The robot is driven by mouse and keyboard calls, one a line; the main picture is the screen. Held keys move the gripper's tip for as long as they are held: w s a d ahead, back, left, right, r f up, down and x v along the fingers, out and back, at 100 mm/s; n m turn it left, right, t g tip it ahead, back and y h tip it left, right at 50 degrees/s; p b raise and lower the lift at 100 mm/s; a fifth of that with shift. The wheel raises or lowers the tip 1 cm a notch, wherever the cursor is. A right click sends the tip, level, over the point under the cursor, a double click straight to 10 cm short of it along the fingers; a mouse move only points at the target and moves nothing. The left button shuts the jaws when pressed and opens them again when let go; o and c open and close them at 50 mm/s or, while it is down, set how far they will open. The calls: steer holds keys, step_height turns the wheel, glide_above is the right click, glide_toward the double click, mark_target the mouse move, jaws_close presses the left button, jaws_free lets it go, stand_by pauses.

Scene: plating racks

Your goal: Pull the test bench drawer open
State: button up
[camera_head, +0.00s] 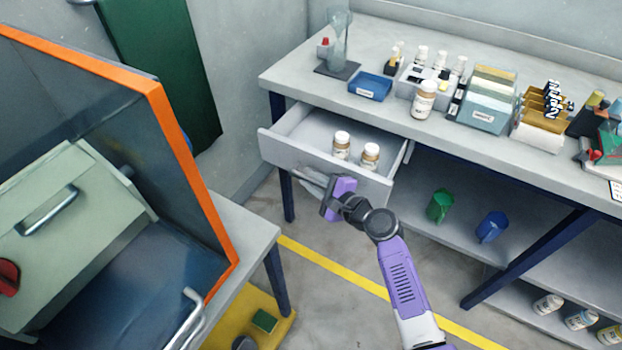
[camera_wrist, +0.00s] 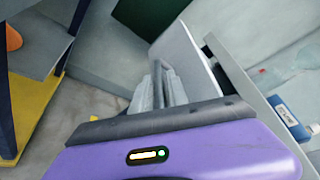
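The test bench drawer (camera_head: 330,175) stands pulled out from under the bench top at its left end. Its pale front panel also shows in the wrist view (camera_wrist: 187,62). Two brown bottles with white caps (camera_head: 342,146) (camera_head: 370,157) stand upright inside it. My gripper (camera_head: 312,184) is at the outer face of the drawer front. In the wrist view its grey fingers (camera_wrist: 158,92) are on either side of the drawer handle (camera_wrist: 161,68) and appear closed on it. The fingertip contact is partly hidden.
The bench top (camera_head: 300,77) holds a blue tray (camera_head: 370,86), bottles and racks. Shelves below hold a green cup (camera_head: 439,206) and a blue cup (camera_head: 491,227). An orange-edged cabinet (camera_head: 190,170) stands at left. Floor with a yellow line (camera_head: 330,264) lies open between.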

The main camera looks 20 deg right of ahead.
jaws_close()
stand_by(1.4)
